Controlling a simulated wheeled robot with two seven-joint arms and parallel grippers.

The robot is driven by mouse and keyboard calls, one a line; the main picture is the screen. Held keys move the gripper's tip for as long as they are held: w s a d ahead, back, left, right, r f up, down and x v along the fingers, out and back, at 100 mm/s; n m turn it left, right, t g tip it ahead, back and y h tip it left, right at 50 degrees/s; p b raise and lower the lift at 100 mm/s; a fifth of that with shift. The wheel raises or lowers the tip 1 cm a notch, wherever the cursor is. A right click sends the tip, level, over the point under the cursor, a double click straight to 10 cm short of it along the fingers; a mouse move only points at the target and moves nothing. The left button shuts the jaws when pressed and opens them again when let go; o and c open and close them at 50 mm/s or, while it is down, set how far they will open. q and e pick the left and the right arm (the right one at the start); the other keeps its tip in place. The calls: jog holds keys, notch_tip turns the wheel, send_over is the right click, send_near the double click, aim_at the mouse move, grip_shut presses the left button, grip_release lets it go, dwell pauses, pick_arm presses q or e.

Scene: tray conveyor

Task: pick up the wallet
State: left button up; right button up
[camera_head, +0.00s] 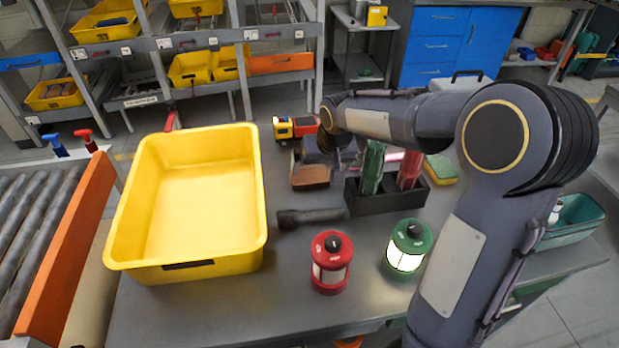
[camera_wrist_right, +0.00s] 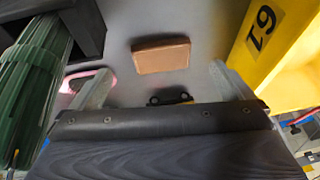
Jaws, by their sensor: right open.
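The wallet is a brown, flat, rectangular block. It lies on the grey table right of the yellow tote in the head view (camera_head: 311,178), partly under my right gripper. In the right wrist view the wallet (camera_wrist_right: 161,55) lies ahead of the fingers and between their lines, with bare table around it. My right gripper (camera_wrist_right: 162,84) is open, with nothing between its fingers. In the head view the right gripper (camera_head: 317,163) hangs over the wallet, pointing down, and its fingers are partly hidden. My left gripper does not show.
The yellow tote (camera_head: 112,256) stands left. A black holder (camera_head: 384,203) with green and red items stands close on the right. A toy truck (camera_head: 295,128) is behind. A dark flashlight (camera_head: 311,217), red lantern (camera_head: 331,263) and green lantern (camera_head: 408,250) are in front.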

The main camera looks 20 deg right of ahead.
jog(key=h, duration=0.1)
send_near(309, 175)
jog(key=p+x, duration=0.1)
jog(key=x, duration=0.7)
jog(key=shift+d+f, duration=0.1)
jog(key=shift+f, duration=0.15)
jog(key=shift+c, duration=0.3)
jog(key=c, duration=0.6)
